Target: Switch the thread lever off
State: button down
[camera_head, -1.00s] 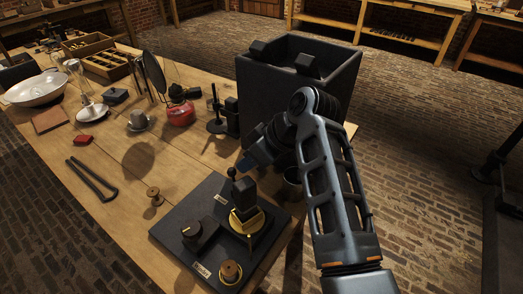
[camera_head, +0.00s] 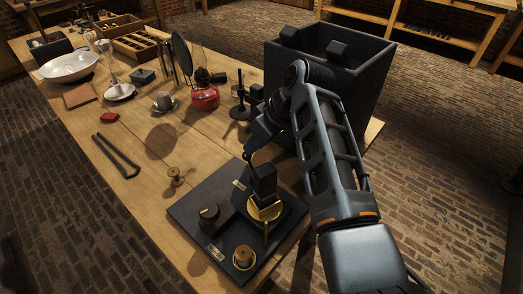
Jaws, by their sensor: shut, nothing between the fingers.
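The dark device board (camera_head: 190,213) lies at the near right corner of the table. On it stands a black upright block (camera_head: 263,181) over a brass disc (camera_head: 264,208), which seems to belong to the thread lever. The lever's setting cannot be told. My gripper (camera_head: 249,153) is shut and empty, pointing down close to the top of the block. Whether it touches cannot be told. The round black knob by the block is not clearly visible behind my gripper.
A large dark open bin (camera_head: 365,85) stands behind my arm. A red lantern (camera_head: 205,97), a thin stand (camera_head: 239,105), tongs (camera_head: 117,155) and a loose spool (camera_head: 176,177) are on the wooden table (camera_head: 155,190). Bare wood lies left of the board.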

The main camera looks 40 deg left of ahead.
dwell(0.5)
jog(key=shift+d+p, duration=0.7)
jog(key=shift+p, duration=0.05)
